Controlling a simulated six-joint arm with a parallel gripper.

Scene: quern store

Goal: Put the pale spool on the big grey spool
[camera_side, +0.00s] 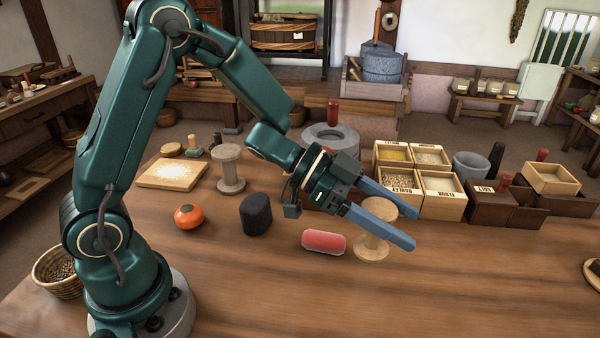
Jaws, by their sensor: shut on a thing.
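The pale spool (371,249) is light wood with round flanges and stands upright right of the middle of the table. My gripper (411,228) has its two blue fingers on either side of the spool and is shut on it. The near finger hides the spool's middle. The spool's base is at or close to the table top; I cannot tell if it touches. The big grey spool (230,170) stands upright, apart, farther back and to the left, with its top bare.
A red cylinder (324,241) lies just left of the pale spool. A dark block (256,214) and an orange round thing (189,216) are farther left. A board (172,174) lies left of the grey spool. A stone ring (330,137) and grain boxes (441,205) stand behind.

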